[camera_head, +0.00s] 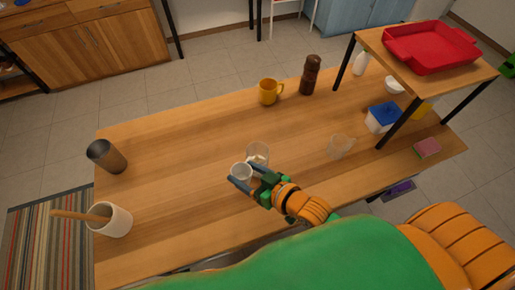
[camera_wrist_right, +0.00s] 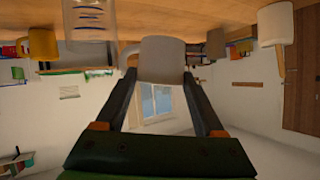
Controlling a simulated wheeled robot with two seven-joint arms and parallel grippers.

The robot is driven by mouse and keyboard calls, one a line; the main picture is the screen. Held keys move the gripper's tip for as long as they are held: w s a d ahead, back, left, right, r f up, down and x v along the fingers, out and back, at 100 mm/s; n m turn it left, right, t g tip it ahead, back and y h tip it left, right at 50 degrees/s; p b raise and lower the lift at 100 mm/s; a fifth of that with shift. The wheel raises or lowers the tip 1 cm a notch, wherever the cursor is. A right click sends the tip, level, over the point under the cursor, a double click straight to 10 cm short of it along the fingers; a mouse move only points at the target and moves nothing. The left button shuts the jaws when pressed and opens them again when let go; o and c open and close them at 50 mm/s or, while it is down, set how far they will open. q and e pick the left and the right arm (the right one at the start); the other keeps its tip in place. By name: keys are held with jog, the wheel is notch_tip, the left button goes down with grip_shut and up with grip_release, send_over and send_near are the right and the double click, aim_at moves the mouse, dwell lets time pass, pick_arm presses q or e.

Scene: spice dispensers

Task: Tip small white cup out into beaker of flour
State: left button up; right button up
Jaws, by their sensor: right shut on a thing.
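The small white cup (camera_head: 241,172) is held between the fingers of my right gripper (camera_head: 246,175), over the middle of the table. In the right wrist view the cup (camera_wrist_right: 162,62) sits between the two fingertips, its handle to the left. My right gripper is shut on it. The clear beaker (camera_head: 258,153) stands right beside the cup, just behind and to its right, with some white content low in it. The beaker (camera_wrist_right: 88,20) also shows at the top left of the wrist view. I cannot tell the cup's exact tilt or its contents. My left gripper is not in view.
Another clear container (camera_head: 339,147) stands to the right. A yellow mug (camera_head: 269,92) and a brown grinder (camera_head: 310,75) stand at the back. A raised shelf bears a red dish (camera_head: 432,47).

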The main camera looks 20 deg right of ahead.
jog(key=shift+s+a+f+n, duration=0.3)
jog(key=shift+s+a, duration=0.05)
jog(key=shift+s+a+f+t, duration=0.1)
jog(key=shift+s+a+t, duration=0.1)
jog(key=shift+t, duration=0.2)
jog(key=shift+n+h, duration=0.3)
notch_tip(320, 180, up, 3)
jog(key=p, duration=0.3)
jog(key=shift+r, duration=0.4)
jog(key=shift+s+r, duration=0.1)
jog(key=shift+r, duration=0.6)
jog(key=w+d+f+b, duration=0.2)
jog(key=w+d+b, duration=0.15)
jog(key=d, duration=0.55)
pick_arm(q)
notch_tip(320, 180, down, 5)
jog(key=b, duration=0.3)
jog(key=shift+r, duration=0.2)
pick_arm(e)
jog(key=s+d+r+n+g+y, duration=0.1)
jog(key=s+r+n+g+y, duration=0.3)
jog(key=r, duration=0.6)
jog(key=shift+s+d+r+n+y, duration=0.15)
jog(key=shift+s+r+n+y, duration=0.25)
jog(key=shift+s+n+y, duration=0.45)
jog(key=shift+w+h, duration=0.2)
jog(key=shift+h, duration=0.05)
